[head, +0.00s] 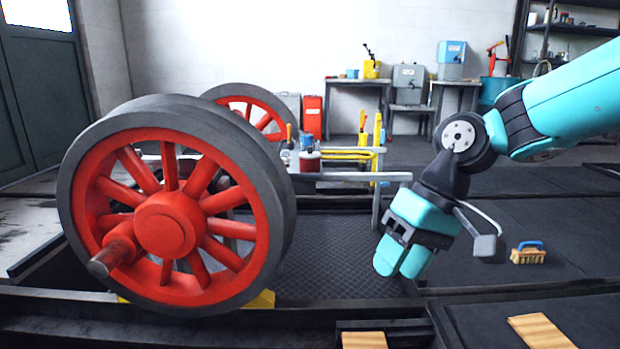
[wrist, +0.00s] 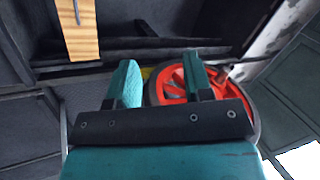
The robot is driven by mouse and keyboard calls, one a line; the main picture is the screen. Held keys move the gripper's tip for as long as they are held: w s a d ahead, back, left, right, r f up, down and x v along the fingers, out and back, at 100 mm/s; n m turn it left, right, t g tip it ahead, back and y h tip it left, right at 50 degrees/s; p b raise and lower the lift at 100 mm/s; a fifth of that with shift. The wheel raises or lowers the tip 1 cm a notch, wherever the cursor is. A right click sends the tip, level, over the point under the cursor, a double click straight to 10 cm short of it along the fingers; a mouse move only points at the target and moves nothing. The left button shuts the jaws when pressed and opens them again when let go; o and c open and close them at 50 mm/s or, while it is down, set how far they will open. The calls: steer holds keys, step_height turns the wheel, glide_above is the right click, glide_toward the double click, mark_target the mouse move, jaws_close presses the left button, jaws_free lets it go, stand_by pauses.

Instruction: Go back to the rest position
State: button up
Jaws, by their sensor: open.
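My gripper (head: 402,262) hangs on my teal arm right of the big wheel in the head view, with its fingers pointing down. It is open and empty. In the wrist view the two teal fingers of my gripper (wrist: 160,80) stand apart with nothing between them. The red spoked wheel (head: 168,222) with its dark tyre stands at the left, apart from the fingers. It also shows in the wrist view (wrist: 174,84), partly hidden behind the right finger.
A brush with a blue handle (head: 528,252) lies on the dark floor at the right. Wooden boards (head: 540,331) lie near the front edge. A rail cart with bottles and tools (head: 345,160) stands behind the wheel. Benches (head: 357,83) line the back wall. The floor at right is mostly clear.

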steer(key=s+d+r+n+t+p, duration=0.1)
steer(key=s+r+p, duration=0.35)
steer(key=s, duration=0.35)
steer(key=s+d+r+n+p, duration=0.1)
steer(key=s+r+p, duration=0.3)
steer(key=s, duration=0.5)
step_height(320, 180, up, 37)
steer(key=p, duration=3.5)
steer(key=shift+w+d+h, duration=0.15)
steer(key=shift+w+h, duration=0.1)
steer(key=shift+h, duration=0.15)
